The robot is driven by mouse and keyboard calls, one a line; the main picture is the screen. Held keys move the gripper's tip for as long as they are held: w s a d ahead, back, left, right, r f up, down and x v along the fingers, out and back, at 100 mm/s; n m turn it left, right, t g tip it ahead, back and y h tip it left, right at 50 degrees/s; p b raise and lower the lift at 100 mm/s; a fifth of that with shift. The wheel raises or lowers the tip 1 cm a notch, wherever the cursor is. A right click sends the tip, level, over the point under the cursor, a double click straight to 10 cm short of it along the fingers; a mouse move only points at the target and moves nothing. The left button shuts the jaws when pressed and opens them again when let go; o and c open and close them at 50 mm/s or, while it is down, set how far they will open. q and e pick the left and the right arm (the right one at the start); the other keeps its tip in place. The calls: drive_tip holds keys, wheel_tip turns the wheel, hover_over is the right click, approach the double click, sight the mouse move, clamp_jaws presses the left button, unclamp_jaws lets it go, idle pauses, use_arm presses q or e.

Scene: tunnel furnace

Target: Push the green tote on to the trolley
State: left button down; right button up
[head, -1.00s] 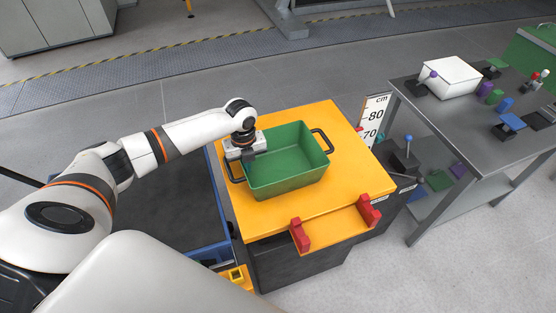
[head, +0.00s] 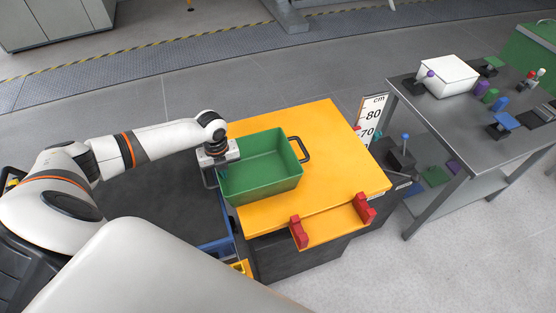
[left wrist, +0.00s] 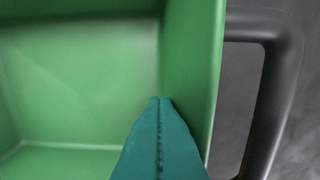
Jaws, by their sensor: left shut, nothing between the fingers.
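The green tote (head: 265,168) stands upright and looks empty on the yellow tabletop (head: 340,165), towards its left side. Its left end reaches the tabletop's left edge. A dark deck with a blue edge (head: 160,205), which looks like the trolley, lies left of the table, partly behind my left arm. My left gripper (head: 220,162) is shut and empty, pointing down at the tote's left end. In the left wrist view its teal fingers (left wrist: 160,105) are inside the tote (left wrist: 80,75), close to the wall beside a black handle (left wrist: 270,90). Contact is unclear. My right gripper is out of view.
A grey bench (head: 470,115) with a white box (head: 448,75) and small coloured items stands at the right. The tabletop right of the tote is clear.

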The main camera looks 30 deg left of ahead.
use_arm(q)
drive_tip(key=shift+s+a, duration=0.15)
drive_tip(key=shift+s+a+p, duration=0.8)
drive_tip(key=shift+s+a, duration=0.35)
drive_tip(key=shift+s, duration=0.25)
drive_tip(key=shift+s+a+p, duration=0.75)
drive_tip(key=shift+s+a, duration=0.4)
drive_tip(key=shift+s, duration=0.2)
drive_tip(key=shift+s+a+p, duration=0.7)
drive_tip(key=shift+s+a, duration=0.9)
drive_tip(key=shift+s, duration=0.25)
drive_tip(key=shift+s+a+p, duration=0.4)
drive_tip(key=shift+s+a, duration=0.55)
drive_tip(key=shift+s, duration=0.15)
drive_tip(key=shift+s+a+p, duration=0.3)
drive_tip(key=shift+s+a, duration=0.7)
drive_tip(key=shift+s, duration=0.15)
drive_tip(key=shift+s+a+p, duration=0.25)
drive_tip(key=shift+s+a, duration=0.7)
drive_tip(key=shift+s, duration=0.2)
drive_tip(key=shift+s+a, duration=1)
drive_tip(key=shift+s, duration=0.15)
